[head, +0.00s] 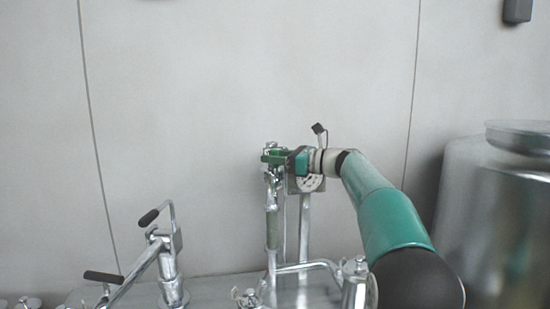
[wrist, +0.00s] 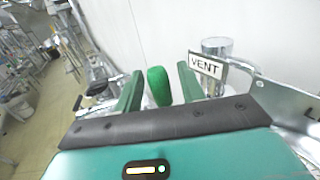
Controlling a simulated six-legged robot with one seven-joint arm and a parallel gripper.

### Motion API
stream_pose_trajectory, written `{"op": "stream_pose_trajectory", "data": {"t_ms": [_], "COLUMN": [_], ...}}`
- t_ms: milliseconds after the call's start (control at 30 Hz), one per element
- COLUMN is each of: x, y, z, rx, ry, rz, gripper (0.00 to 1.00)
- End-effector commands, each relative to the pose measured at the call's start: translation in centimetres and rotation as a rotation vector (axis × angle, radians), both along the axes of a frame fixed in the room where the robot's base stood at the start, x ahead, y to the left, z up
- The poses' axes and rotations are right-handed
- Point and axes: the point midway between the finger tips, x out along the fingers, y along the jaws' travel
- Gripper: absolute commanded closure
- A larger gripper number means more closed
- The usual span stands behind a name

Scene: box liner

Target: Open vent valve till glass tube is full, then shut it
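The vent valve's green handle (wrist: 159,86) stands between my two green fingers in the wrist view. My gripper (wrist: 160,72) is open around it, with a narrow gap visible on each side. A white VENT label (wrist: 206,65) is just to the right. In the head view my gripper (head: 276,157) is at the top of the upright metal fitting. The glass tube (head: 272,229) stands below it and looks dull green; its fill level is too small to tell. My gripper partly hides the valve there.
Black-handled levers (head: 150,217) stand at the left on the metal top. A large steel vessel (head: 495,215) is at the right. A plain wall panel (head: 200,90) is behind.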

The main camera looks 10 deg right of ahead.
Motion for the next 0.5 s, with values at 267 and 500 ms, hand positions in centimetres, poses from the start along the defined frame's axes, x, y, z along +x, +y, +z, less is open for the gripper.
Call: {"op": "stream_pose_trajectory", "data": {"t_ms": [267, 500], "x": [-0.02, -0.04], "y": [0.02, 0.06], "z": [0.0, -0.01], "rx": [0.0, -0.005], "ry": [0.0, 0.0], "rz": [0.001, 0.001], "gripper": [1.0, 1.0]}}
